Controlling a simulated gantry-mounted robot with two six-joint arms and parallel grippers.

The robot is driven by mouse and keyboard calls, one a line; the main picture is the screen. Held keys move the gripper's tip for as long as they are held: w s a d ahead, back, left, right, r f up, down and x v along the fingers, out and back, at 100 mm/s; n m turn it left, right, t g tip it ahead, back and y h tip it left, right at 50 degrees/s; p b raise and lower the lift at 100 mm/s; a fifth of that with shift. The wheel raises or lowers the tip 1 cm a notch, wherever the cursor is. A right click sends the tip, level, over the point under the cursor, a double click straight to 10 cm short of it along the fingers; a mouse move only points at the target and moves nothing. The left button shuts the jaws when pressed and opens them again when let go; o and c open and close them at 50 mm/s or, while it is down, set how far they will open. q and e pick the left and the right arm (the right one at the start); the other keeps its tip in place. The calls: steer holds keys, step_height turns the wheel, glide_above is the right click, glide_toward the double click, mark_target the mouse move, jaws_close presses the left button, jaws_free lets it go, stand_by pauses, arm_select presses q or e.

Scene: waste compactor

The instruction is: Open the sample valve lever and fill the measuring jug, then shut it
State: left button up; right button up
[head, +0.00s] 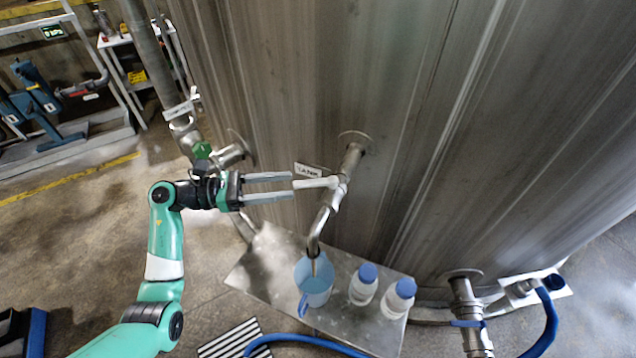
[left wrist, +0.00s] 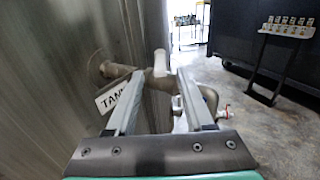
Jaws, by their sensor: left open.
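The sample valve lever (head: 312,183) is a white handle on the metal sample pipe (head: 325,215) that comes out of the tank wall. In the head view it points left, across the pipe. My left gripper (head: 292,187) is open and empty, its fingertips just left of the lever's end. In the left wrist view the lever (left wrist: 160,62) shows beyond the fingertips (left wrist: 160,85), roughly between them. The translucent blue measuring jug (head: 318,286) stands below the pipe's spout, handle toward the front. A thin brownish streak shows below the spout; I cannot tell if it is liquid. My right gripper is not in view.
The jug stands on a metal shelf (head: 262,262) beside two blue-capped bottles (head: 362,286) (head: 398,300). A TANK tag (head: 309,170) hangs by the valve. A green-handled valve (head: 202,151) is behind my left wrist. The tank wall (head: 300,80) closes off the back.

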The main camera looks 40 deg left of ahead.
mark_target(329, 181)
arm_select(q)
steer(key=x, duration=0.8)
steer(key=shift+w+d+b, duration=0.1)
steer(key=shift+w+b, duration=0.1)
steer(key=shift+b, duration=0.1)
jaws_close()
stand_by(0.8)
